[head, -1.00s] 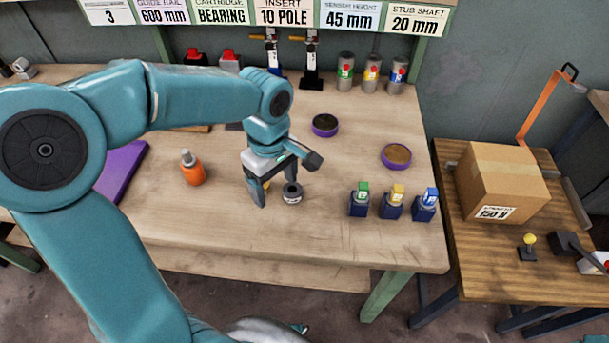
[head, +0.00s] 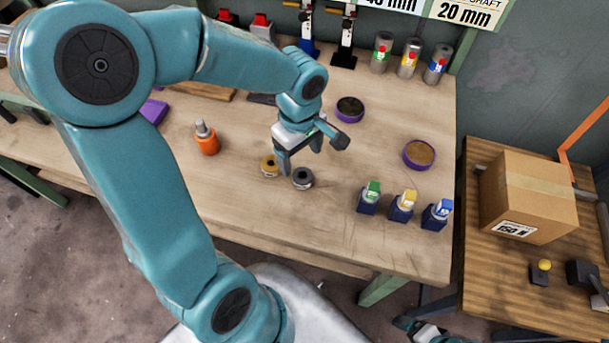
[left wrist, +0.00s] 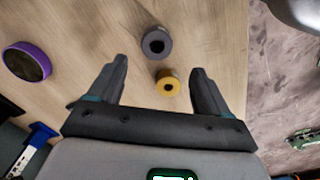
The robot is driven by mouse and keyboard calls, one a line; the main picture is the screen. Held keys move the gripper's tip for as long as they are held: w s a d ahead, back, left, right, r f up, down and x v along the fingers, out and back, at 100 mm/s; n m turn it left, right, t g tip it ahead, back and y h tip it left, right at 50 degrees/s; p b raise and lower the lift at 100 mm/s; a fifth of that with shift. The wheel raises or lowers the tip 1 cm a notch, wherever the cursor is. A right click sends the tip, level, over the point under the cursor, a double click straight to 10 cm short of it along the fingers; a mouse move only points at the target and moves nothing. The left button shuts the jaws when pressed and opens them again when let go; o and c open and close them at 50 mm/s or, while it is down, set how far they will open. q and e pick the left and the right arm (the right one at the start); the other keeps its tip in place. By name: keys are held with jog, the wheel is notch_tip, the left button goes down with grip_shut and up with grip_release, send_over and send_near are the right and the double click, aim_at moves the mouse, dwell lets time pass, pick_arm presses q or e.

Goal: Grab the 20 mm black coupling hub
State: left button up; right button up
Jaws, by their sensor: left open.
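The black coupling hub (head: 303,180), a short dark ring with a central hole, sits on the workbench. It also shows in the left wrist view (left wrist: 156,43), just beyond the fingertips. A yellow hub (head: 269,167) stands close beside it; in the left wrist view this yellow hub (left wrist: 168,84) lies between the fingers in the picture. My left gripper (head: 300,156) is open and empty, above and slightly behind the hubs in the head view. The left wrist view shows its fingers spread (left wrist: 158,68).
An orange bottle (head: 207,140) stands to the left. Several blue-based blocks with coloured tops (head: 402,207) stand to the right. Purple-rimmed round dishes (head: 419,155) lie farther back. A cardboard box (head: 527,195) is on the side table.

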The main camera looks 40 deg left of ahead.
aim_at(303, 173)
pick_arm(q)
notch_tip(303, 173, down, 3)
jog(key=shift+d+f, duration=0.1)
jog(key=f, duration=0.5)
jog(key=shift+w, duration=0.25)
jog(key=shift+s+r, duration=0.1)
jog(key=shift+c, duration=1.2)
jog(key=c, duration=1)
